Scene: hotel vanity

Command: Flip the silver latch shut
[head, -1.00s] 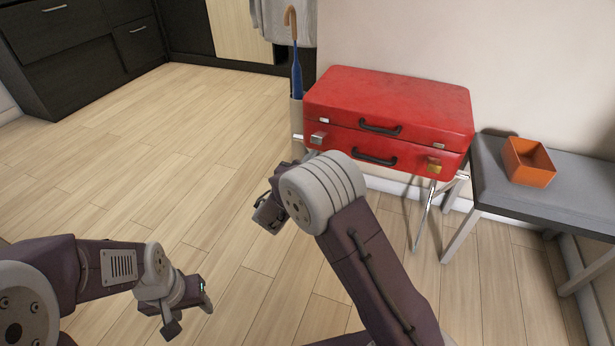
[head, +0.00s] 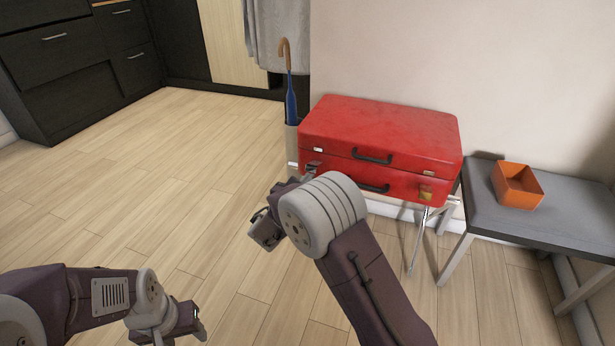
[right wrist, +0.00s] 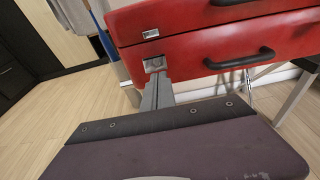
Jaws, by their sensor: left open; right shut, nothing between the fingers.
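A closed-lidded red suitcase (head: 385,130) rests on a metal stand by the wall. The silver latch (right wrist: 154,63) is on the left of its lower half, below the seam and apart from the small silver plate (right wrist: 150,33) on the lid. My right gripper (right wrist: 158,80) is shut and empty, its tips right at or just below the latch; I cannot tell whether they touch. In the head view the right gripper (head: 305,177) partly hides the latch. My left gripper (head: 192,322) is open and empty, low over the floor at lower left.
A brass latch (head: 426,192) is on the suitcase's right side, and two black handles are on its front. A grey bench (head: 550,222) with an orange box (head: 517,186) stands to the right. A blue umbrella (head: 290,100) stands behind left. The floor at left is clear.

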